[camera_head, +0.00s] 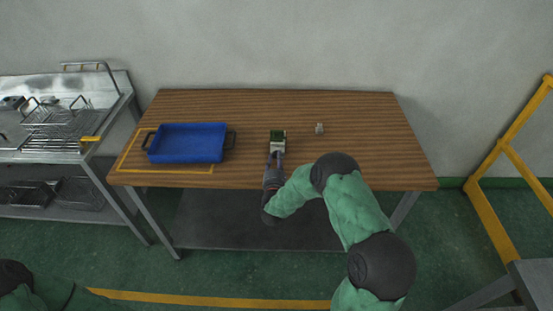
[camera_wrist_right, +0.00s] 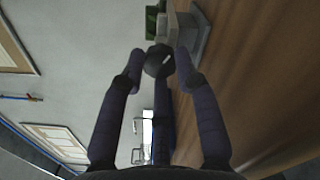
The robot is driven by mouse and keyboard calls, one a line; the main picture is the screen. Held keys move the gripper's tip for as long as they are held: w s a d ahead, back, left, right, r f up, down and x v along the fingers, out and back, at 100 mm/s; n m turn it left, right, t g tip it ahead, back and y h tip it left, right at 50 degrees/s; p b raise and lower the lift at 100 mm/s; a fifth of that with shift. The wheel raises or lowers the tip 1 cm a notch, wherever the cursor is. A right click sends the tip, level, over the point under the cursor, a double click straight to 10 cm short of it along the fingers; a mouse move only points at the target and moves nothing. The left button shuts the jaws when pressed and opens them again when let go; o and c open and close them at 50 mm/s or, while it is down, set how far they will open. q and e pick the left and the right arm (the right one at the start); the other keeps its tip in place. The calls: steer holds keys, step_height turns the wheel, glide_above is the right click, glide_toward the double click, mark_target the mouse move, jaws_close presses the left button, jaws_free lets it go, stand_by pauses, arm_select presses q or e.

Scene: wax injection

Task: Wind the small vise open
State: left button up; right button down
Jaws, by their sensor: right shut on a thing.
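The small vise (camera_head: 278,145) stands on the wooden table near its front middle. It is light grey with a dark green top part, and it also shows at the top of the right wrist view (camera_wrist_right: 190,30). My right gripper (camera_head: 275,162) reaches it from the front edge. In the right wrist view, my right gripper's fingers (camera_wrist_right: 160,62) close on a round dark knob (camera_wrist_right: 158,61) at the vise's near end. Part of the knob is hidden by the fingers. At the lower left of the head view only part of my left arm shows; its gripper is out of frame.
A blue tray (camera_head: 188,143) with dark handles sits left of the vise, inside a yellow outline. A small grey object (camera_head: 319,128) stands to the right. The wooden table (camera_head: 375,125) is clear at right. A metal rack cart (camera_head: 50,130) stands at left, a yellow rail (camera_head: 500,150) at right.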

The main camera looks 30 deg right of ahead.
steer(key=shift+a+f+n+p, duration=0.15)
steer(key=shift+n+p, duration=0.25)
steer(key=shift+n, duration=1.2)
steer(key=shift+s+f, duration=0.1)
steer(key=c, duration=0.9)
jaws_free()
steer(key=v, duration=1.2)
